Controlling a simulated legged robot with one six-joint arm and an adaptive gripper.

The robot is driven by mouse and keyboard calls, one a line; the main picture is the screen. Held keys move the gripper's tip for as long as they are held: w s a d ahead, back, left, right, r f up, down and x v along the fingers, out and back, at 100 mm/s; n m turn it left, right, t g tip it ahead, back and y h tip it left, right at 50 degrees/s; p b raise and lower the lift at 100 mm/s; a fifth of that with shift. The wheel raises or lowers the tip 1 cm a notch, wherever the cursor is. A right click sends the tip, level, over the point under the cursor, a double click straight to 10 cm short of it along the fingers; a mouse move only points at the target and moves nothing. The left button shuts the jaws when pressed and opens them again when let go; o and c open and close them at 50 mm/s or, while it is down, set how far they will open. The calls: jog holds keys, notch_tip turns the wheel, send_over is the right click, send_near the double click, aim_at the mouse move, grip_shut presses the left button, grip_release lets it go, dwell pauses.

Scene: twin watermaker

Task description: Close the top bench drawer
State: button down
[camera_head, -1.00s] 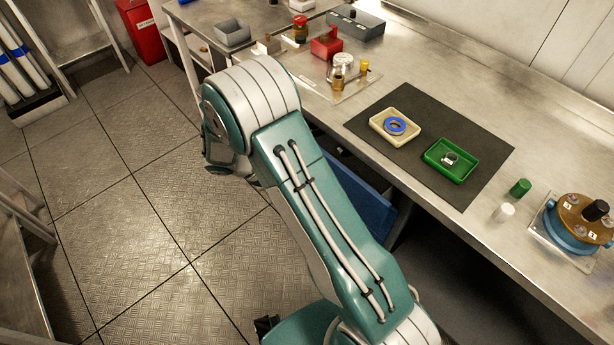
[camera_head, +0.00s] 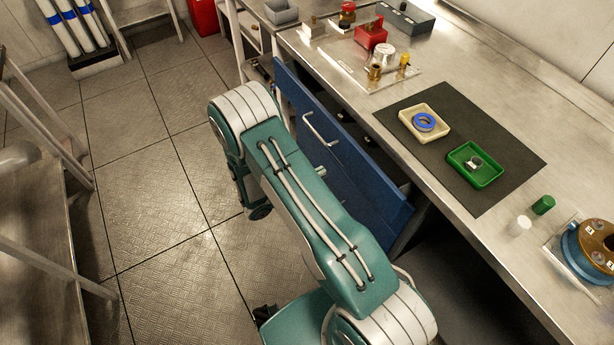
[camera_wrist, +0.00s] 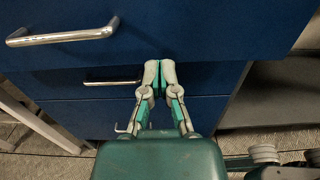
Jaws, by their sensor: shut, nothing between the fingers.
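The top bench drawer (camera_head: 350,165) has a blue front and stands pulled out from under the bench. A dark gap with some small items shows between its front and the bench edge. Its bar handle (camera_head: 322,130) is silver; in the wrist view the handle (camera_wrist: 62,37) is at the upper left. My gripper (camera_wrist: 160,64) is shut and empty. Its tips appear in front of the lower edge of the drawer front, right of the handle; I cannot tell whether they touch.
A lower blue drawer (camera_wrist: 200,80) with its own handle (camera_wrist: 112,78) sits beneath. The steel bench (camera_head: 480,110) carries a black mat (camera_head: 410,100), a cream tray (camera_head: 438,112), a green tray (camera_head: 488,178) and a red block (camera_head: 371,36). The tiled floor (camera_head: 140,200) to the left is clear.

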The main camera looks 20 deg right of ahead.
aim_at(348, 158)
jog(key=d, duration=0.5)
jog(key=w+d, duration=0.1)
jog(key=d, duration=0.2)
jog(key=d, duration=0.3)
jog(key=w+d, duration=0.1)
jog(key=d, duration=0.5)
jog(key=shift+w, duration=0.15)
jog(key=shift+a, duration=0.1)
jog(key=shift+a, duration=0.3)
jog(key=s+a, duration=0.2)
jog(key=a, duration=1.1)
jog(key=shift+a, duration=0.2)
